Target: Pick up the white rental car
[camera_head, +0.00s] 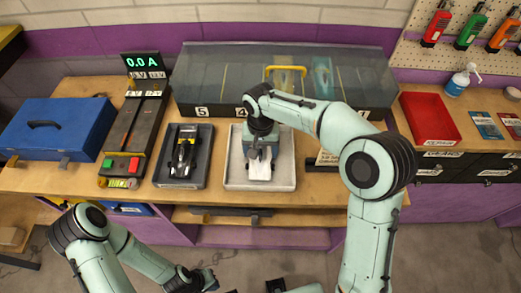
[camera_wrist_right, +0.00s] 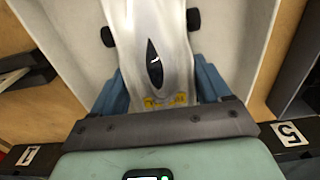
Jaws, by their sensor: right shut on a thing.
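The white rental car (camera_head: 259,168) is in the light tray (camera_head: 231,181) at the middle of the bench. In the right wrist view the white car (camera_wrist_right: 175,45) shows its dark cockpit and black wheels. My right gripper (camera_head: 259,152) reaches down over the tray. Its blue fingers (camera_wrist_right: 160,90) are on both sides of the car's body, shut on it. The car appears to be at the tray floor; I cannot tell whether it is lifted. My left gripper (camera_head: 200,281) is low in front of the bench, away from the car; its fingers are unclear.
A dark tray with a black and yellow car (camera_head: 183,158) stands left of the light tray. A power box (camera_head: 133,125) and blue case (camera_head: 58,128) are further left. A glass-topped case (camera_head: 220,75) is behind.

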